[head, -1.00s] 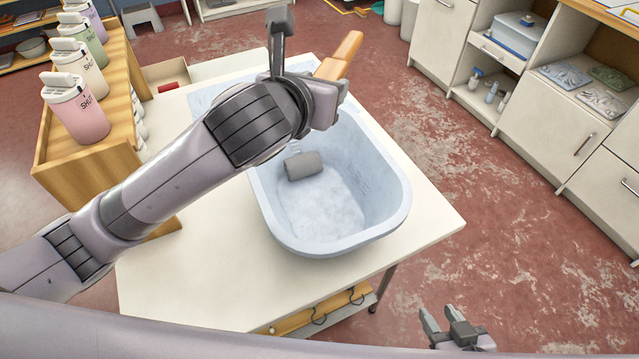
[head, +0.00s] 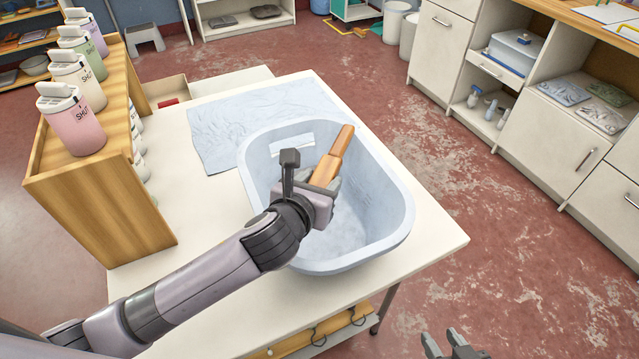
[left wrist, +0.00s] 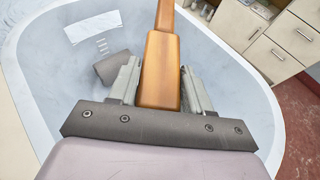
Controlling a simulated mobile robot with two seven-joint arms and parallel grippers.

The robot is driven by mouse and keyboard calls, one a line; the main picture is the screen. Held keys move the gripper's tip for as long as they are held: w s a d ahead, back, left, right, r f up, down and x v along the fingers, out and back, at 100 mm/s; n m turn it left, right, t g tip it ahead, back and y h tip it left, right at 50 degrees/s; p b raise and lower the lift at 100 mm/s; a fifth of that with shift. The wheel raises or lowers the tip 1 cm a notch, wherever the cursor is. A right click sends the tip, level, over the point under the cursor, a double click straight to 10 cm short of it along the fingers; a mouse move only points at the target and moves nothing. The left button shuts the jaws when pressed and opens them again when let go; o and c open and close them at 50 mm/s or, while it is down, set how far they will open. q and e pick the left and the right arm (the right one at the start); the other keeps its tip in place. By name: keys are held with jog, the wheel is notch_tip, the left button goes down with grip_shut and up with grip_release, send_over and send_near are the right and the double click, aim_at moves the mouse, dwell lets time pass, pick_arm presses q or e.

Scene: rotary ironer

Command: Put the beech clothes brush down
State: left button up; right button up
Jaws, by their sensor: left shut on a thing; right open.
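The beech clothes brush (head: 333,158) is an orange-brown wooden piece with a long handle. My left gripper (head: 330,188) is shut on it and holds it over the pale blue tub (head: 400,215). In the left wrist view the brush (left wrist: 160,68) stands between the two fingers (left wrist: 160,88), its narrow end pointing away. The tub also fills much of that view (left wrist: 215,55). Whether the brush touches the tub is not clear. My right gripper (head: 447,345) is open and empty at the bottom edge, over the floor to the right.
A grey roll-like object (left wrist: 113,68) lies in the tub. The tub stands on a white table (head: 210,270) with a pale blue cloth (head: 215,135) behind it. Wooden shelving with several lidded canisters (head: 75,125) stands left.

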pick_arm(q)
jog(key=shift+f, duration=0.1)
jog(key=o, duration=1.1)
jog(key=shift+s, duration=0.1)
jog(key=v, duration=1.2)
jog(key=shift+p, duration=0.4)
